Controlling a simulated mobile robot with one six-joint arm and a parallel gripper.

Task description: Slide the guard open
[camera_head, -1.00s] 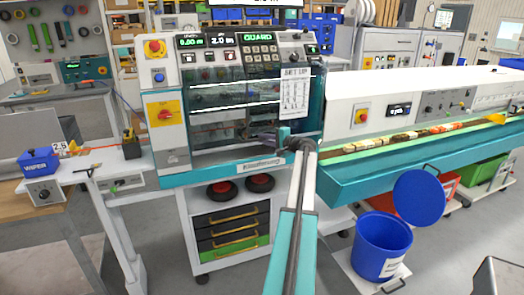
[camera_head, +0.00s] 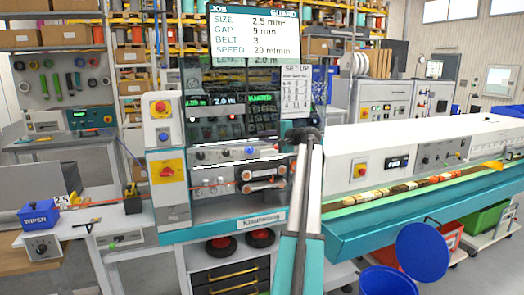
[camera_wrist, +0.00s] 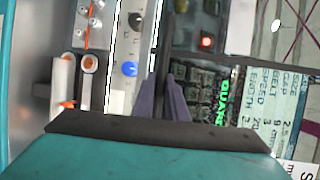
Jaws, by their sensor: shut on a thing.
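The guard (camera_head: 228,122) is a clear, dark-tinted pane on the front of the teal and white cable machine (camera_head: 170,205). It is raised, covering the control panel, with its lower part above the opening. Below it, the belt rollers (camera_head: 263,178) and an orange wire show uncovered. In the wrist view, my gripper (camera_wrist: 162,85) has its two purple fingers close together on a dark bar, which looks like the guard's handle. In the head view my arm and wrist hide the fingers and the grip.
A job screen (camera_head: 255,38) stands above the machine. A long conveyor trough (camera_head: 430,205) runs off to the right. A blue bin (camera_head: 385,280) with its lid (camera_head: 422,250) is at the lower right. A blue wiper box (camera_head: 40,214) is on the left bench.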

